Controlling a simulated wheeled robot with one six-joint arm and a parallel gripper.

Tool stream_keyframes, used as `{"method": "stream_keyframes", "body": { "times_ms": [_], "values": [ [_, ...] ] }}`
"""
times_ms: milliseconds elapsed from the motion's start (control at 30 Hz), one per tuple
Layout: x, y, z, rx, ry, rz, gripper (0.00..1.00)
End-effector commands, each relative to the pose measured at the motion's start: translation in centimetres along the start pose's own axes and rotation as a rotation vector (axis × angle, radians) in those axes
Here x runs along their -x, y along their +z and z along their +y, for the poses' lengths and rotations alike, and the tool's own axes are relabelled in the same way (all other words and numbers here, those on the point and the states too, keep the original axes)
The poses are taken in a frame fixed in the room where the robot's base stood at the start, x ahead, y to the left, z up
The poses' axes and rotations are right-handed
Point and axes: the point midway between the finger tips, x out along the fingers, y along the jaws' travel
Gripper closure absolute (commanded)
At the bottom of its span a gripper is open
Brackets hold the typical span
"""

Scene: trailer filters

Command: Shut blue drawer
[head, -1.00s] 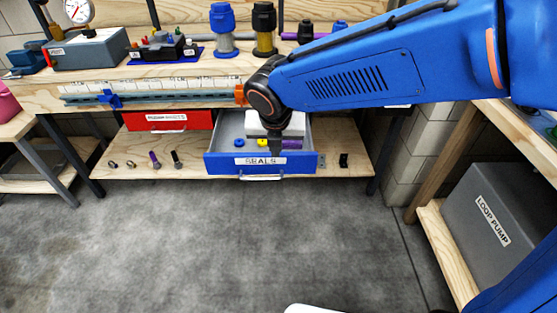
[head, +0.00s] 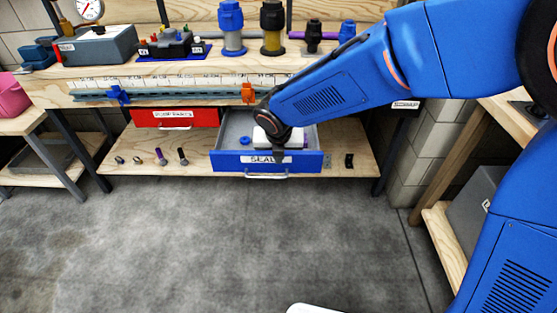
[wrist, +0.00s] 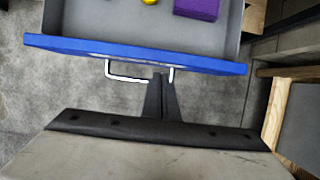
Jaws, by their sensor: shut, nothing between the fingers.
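The blue drawer (head: 235,163), labelled SEALS, stands pulled out beneath the workbench on the lower shelf. Its white handle (head: 267,176) is on the front face and also shows in the wrist view (wrist: 126,79). In the wrist view the open drawer (wrist: 70,45) holds a yellow piece (wrist: 150,2) and a purple block (wrist: 197,9). My gripper (head: 279,158) is at the drawer's front, right of the label. In the wrist view its fingers (wrist: 160,78) are closed together and empty, overlapping the handle's right part. I cannot tell whether they touch it.
A red drawer (head: 176,118) sits closed to the left. Several small fittings (head: 160,157) lie on the lower shelf (head: 130,168), with a black piece (head: 349,160) at right. A bench (head: 440,240) with a grey box stands right. The floor (head: 190,240) in front is clear.

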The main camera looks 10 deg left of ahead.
Motion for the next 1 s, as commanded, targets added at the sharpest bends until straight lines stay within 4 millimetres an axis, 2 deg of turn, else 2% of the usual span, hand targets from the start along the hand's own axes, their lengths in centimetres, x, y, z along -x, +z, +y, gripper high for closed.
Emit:
{"method": "stream_keyframes", "body": {
  "times_ms": [200, 667, 867, 1000],
  "values": [
    [-0.4, 1.2, 0.0, -0.001, 0.0, -0.001, 1.0],
    [-0.6, 1.5, 0.0, 0.0, -0.001, 0.0, 1.0],
    [-1.4, 3.5, -0.1, -0.003, -0.001, 0.0, 1.0],
    [-2.5, 6.1, -0.1, -0.002, -0.002, 0.0, 1.0]
  ]
}}
